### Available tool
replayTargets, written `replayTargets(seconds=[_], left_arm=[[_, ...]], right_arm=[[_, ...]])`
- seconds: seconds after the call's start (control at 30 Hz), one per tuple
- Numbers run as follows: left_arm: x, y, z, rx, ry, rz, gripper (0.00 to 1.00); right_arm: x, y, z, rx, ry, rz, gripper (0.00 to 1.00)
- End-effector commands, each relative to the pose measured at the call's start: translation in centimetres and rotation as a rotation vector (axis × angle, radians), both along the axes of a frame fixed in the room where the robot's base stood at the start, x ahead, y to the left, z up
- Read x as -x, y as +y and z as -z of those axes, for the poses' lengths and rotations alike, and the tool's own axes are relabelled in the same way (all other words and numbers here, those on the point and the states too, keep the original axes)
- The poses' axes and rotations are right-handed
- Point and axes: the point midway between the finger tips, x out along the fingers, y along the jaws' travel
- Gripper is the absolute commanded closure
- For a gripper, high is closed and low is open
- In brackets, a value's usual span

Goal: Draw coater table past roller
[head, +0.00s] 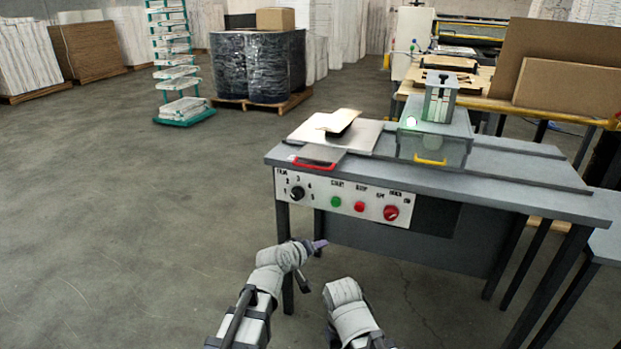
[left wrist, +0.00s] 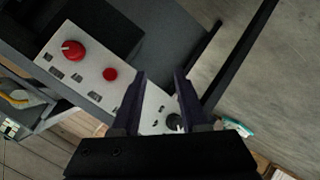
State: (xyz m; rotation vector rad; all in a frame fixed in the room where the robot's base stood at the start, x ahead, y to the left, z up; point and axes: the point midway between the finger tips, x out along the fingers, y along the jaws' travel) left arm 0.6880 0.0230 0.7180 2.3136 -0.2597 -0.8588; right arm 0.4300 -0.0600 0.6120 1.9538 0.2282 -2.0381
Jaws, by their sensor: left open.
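The coater table (head: 368,137) is a pale flat plate on the left of the grey bench, with a red handle (head: 316,165) at its front edge. A bent pale sheet (head: 340,122) lies on it. The roller unit (head: 434,140) stands just to its right, a grey housing with a yellow handle; the roller itself is hidden. My left gripper (head: 312,262) is open and empty, below and in front of the control panel (head: 345,200). In the left wrist view its fingers (left wrist: 161,78) are apart before the panel (left wrist: 95,80). My right arm shows at the bottom, its gripper out of sight.
The panel carries a black knob (head: 297,192), a green button, a red button and a red knob (head: 391,213). Bench legs stand close to my left gripper. Another bench with brown boards (head: 570,88) is behind right.

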Motion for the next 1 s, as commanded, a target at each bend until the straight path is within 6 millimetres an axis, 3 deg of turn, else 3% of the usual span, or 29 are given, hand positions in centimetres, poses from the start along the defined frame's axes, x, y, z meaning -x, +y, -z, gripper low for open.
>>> replayTargets(seconds=[0.03, 0.17, 0.3, 0.4, 0.67, 1.0], left_arm=[[-1.9, -1.2, -2.0, 0.09, -0.067, -0.045, 0.56], [-5.6, -2.3, -7.5, 0.36, -0.238, -0.201, 0.56], [-7.8, -1.6, -12.0, 0.625, -0.375, -0.377, 0.56], [-8.5, -0.5, -13.8, 0.77, -0.442, -0.488, 0.56], [-8.8, 1.4, -15.3, 0.942, -0.517, -0.639, 0.56], [-9.4, 1.2, -15.5, 0.949, -0.522, -0.646, 0.56]], right_arm=[[0.0, 0.0, 0.0, 0.0, 0.0, 0.0, 0.41], [0.0, 0.0, -0.1, 0.0, 0.0, 0.0, 0.41], [0.0, 0.0, -0.1, 0.0, 0.0, 0.0, 0.41], [0.0, 0.0, -0.1, 0.0, 0.0, 0.0, 0.41], [0.0, 0.0, -0.1, 0.0, 0.0, 0.0, 0.41], [0.0, 0.0, -0.3, 0.0, 0.0, 0.0, 0.41]])
